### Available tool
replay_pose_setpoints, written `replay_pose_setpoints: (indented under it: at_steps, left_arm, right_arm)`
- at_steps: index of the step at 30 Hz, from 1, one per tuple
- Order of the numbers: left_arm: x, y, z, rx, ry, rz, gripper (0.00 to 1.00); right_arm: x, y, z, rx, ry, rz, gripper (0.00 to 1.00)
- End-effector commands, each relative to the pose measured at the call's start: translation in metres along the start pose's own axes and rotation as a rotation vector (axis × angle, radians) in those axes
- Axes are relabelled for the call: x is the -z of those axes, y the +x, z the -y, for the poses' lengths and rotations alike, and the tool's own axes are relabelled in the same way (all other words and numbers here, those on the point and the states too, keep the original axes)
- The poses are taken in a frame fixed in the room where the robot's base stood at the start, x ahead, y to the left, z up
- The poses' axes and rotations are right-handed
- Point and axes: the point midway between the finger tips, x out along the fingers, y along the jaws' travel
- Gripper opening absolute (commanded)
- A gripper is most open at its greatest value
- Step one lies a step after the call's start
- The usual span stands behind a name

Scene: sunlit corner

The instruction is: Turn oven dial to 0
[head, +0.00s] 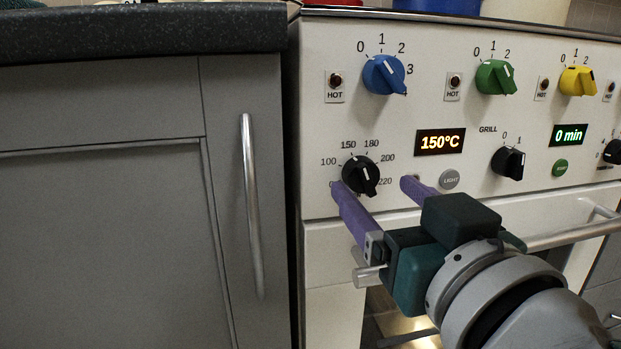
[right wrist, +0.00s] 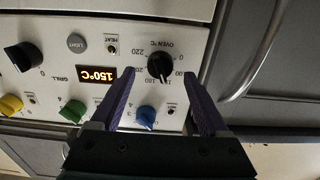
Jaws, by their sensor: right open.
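The oven dial (head: 361,175) is a black knob at the lower left of the white oven panel, with 100 to 220 printed around it. My right gripper (head: 373,186) is open, with purple fingers. One fingertip is just below left of the dial, the other to its lower right near the LIGHT button. In the right wrist view the dial (right wrist: 160,67) appears between the spread fingertips; I cannot tell whether they touch it. My left gripper is not in view.
Blue (head: 384,74), green (head: 495,77) and yellow (head: 577,81) knobs sit above, and a black grill knob (head: 508,163) to the right. The oven door handle (head: 570,236) runs below. A grey cabinet (head: 110,200) with an upright handle (head: 252,205) stands left.

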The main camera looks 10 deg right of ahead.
Motion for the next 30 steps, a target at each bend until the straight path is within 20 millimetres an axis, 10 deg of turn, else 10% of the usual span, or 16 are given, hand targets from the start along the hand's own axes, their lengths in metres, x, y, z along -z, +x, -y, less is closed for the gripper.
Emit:
replay_pose_setpoints:
  at_steps: [18, 30]
  left_arm:
    - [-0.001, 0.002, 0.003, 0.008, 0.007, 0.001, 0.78]
    - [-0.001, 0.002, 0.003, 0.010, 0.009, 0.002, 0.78]
  right_arm:
    - [-0.001, 0.031, 0.000, 0.000, 0.001, 0.002, 0.78]
    - [-0.001, 0.030, 0.000, 0.000, 0.000, 0.001, 0.33]
